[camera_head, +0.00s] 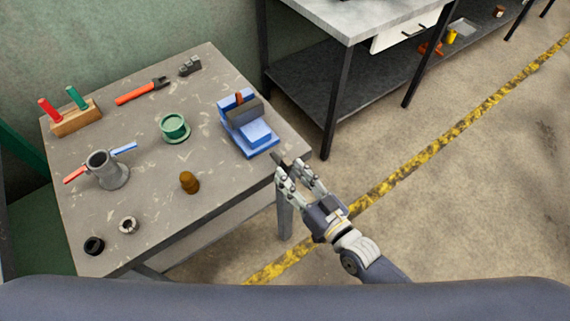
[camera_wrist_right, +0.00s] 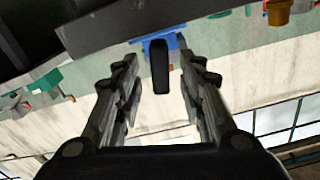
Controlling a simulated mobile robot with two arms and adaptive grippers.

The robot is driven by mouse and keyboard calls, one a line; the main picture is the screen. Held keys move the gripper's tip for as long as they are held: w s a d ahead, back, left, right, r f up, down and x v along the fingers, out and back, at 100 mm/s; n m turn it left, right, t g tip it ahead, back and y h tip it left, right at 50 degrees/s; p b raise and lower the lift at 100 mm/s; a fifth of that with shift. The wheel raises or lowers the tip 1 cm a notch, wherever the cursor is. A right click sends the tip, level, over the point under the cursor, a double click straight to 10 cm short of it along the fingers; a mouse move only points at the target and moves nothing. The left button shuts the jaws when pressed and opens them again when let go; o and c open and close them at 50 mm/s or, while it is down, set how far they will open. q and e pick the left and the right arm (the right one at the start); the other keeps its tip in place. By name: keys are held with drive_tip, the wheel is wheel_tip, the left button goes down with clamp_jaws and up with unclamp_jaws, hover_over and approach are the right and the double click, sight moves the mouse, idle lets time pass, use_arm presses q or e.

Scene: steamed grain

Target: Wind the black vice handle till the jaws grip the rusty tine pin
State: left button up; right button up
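The blue vice (camera_head: 255,134) stands at the right edge of the grey workbench. A rusty brown pin (camera_head: 240,97) stands up at its jaws; whether the jaws touch it I cannot tell. My right gripper (camera_head: 296,170) is open just off the bench edge, in front of the vice. The black handle (camera_wrist_right: 160,68) shows in the right wrist view as an upright bar between the spread fingers, with a gap on both sides. Part of the blue vice (camera_wrist_right: 173,40) shows behind it. My left gripper is out of view.
The workbench (camera_head: 150,217) also holds a green round part (camera_head: 174,128), a brown stub (camera_head: 189,183), a grey cylinder with red and blue handles (camera_head: 106,168), and a wooden block with red and green pegs (camera_head: 76,118). A second bench (camera_head: 340,18) stands behind; the floor at right is clear.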

sight(289, 172)
drive_tip(key=shift+x, duration=1.7)
drive_tip(key=shift+s, duration=0.1)
clamp_jaws()
drive_tip(key=shift+m, duration=0.4)
unclamp_jaws()
drive_tip(key=v, duration=1.2)
